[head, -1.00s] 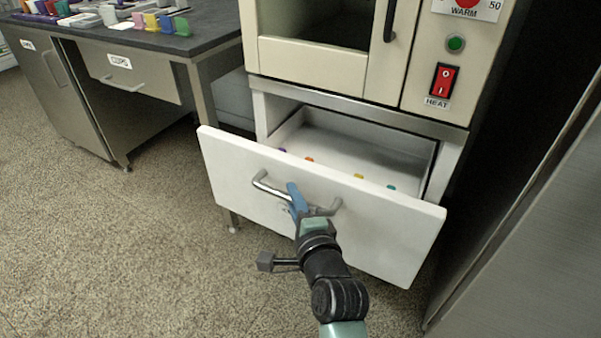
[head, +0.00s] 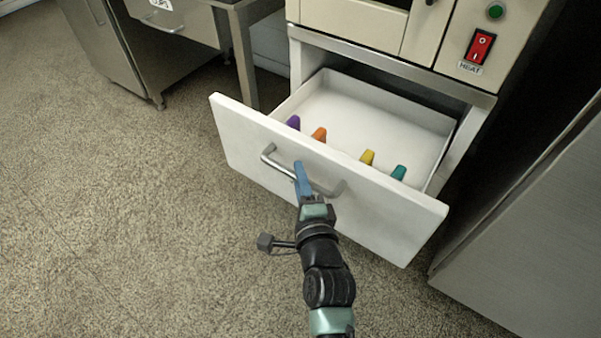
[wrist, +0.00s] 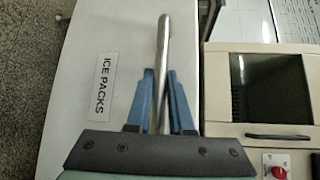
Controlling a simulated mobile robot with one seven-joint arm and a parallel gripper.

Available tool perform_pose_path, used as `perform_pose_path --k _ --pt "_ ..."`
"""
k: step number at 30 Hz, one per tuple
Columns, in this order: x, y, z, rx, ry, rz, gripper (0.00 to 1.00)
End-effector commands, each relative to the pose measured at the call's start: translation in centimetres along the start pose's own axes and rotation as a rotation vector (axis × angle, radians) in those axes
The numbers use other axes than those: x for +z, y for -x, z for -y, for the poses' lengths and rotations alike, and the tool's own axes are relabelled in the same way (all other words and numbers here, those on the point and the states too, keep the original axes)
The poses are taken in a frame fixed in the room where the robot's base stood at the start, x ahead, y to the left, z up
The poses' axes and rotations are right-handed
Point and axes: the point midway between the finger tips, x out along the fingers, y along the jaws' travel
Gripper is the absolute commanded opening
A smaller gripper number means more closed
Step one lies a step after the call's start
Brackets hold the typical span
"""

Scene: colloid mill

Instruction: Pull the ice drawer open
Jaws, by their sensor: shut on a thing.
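The white ice drawer (head: 375,210) stands pulled well out from under the cream cabinet in the head view. Its metal bar handle (head: 270,160) runs across the front panel. My gripper (head: 301,178) is shut on the handle near its middle. In the wrist view the blue fingers (wrist: 161,100) lie on both sides of the handle bar (wrist: 162,45). A label reading "ICE PACKS" (wrist: 103,85) is on the drawer front beside it. Inside the drawer, purple (head: 293,122), orange (head: 319,134), yellow (head: 367,157) and teal (head: 398,172) pieces stand behind the front panel; their lower parts are hidden.
The cream heating cabinet (head: 360,25) with a red switch (head: 480,46) stands above the drawer. A steel bench with a drawer (head: 180,22) is at the upper left. A steel panel (head: 530,220) is close on the right. The speckled floor (head: 120,220) at left is clear.

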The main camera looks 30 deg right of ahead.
Motion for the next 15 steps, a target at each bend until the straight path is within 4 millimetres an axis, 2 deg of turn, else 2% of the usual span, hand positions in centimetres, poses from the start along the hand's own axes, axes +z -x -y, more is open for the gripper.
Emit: perform_pose_path --k 1,2,6,7,15 --pt "-0.17 0.02 -0.08 0.001 0.0 -0.003 0.0" --pt "-0.17 0.02 -0.08 0.001 0.0 -0.003 0.22" --pt "-0.13 0.0 -0.06 0.001 0.0 -0.002 0.47" --pt "-0.12 0.0 -0.06 0.001 0.0 -0.002 0.5" --pt "-0.04 0.02 -0.01 0.001 -0.001 0.0 0.5"
